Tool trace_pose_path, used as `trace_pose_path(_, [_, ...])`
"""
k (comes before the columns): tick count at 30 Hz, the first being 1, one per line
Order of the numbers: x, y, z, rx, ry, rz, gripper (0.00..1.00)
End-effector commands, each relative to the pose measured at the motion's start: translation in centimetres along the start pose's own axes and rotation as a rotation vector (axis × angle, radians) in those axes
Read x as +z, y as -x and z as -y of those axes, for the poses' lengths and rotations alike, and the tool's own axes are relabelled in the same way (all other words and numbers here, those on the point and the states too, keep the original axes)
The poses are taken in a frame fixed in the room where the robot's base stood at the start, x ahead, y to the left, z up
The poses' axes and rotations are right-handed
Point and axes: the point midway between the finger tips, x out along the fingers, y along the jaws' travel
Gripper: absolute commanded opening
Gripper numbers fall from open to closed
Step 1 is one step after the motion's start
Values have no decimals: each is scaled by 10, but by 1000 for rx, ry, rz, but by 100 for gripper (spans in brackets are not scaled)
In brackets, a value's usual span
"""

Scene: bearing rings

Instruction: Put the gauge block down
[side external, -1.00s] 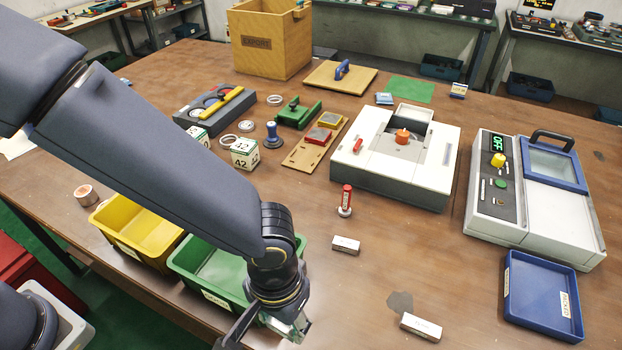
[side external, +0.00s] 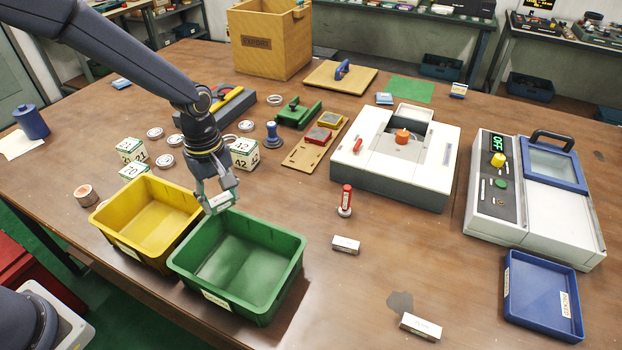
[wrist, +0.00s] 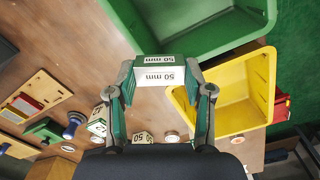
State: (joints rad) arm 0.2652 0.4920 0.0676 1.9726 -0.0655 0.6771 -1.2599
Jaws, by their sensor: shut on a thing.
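My gripper (side external: 216,200) is shut on a gauge block (side external: 220,201), a small pale block with green on it. In the wrist view the block (wrist: 158,72) reads "50 mm" and sits between the two fingertips of my gripper (wrist: 159,78). In the side view it is held up near the back edge of the green bin (side external: 236,262), close to the right side of the yellow bin (side external: 150,217). Whether it is over the bin's rim or just behind it I cannot tell.
Two pale blocks lie on the table, one in the middle (side external: 346,244) and one nearer the front (side external: 420,327). Printed boxes (side external: 244,153) and rings (side external: 165,161) lie behind the bins. A red-topped gauge (side external: 346,200) stands right of the green bin. Table between them is clear.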

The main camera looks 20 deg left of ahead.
Motion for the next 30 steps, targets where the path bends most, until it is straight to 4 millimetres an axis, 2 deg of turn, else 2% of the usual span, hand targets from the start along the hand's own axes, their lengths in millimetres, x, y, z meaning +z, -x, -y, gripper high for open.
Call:
trace_pose_path(1, [-32,0,7,0,95,-1,8])
trace_pose_path(3, [-67,0,19,1,200,-4,8])
trace_pose_path(6, [-108,0,37,2,316,-7,8])
trace_pose_path(9, [-134,-1,54,1,395,-10,8])
trace_pose_path(14, [-156,-3,68,-2,459,-9,8])
trace_pose_path(17, [-167,-9,60,-3,467,-9,8])
trace_pose_path(26, [-214,-45,-2,-2,466,-9,8])
trace_pose_path(30, [-227,-75,-20,-4,466,-8,8])
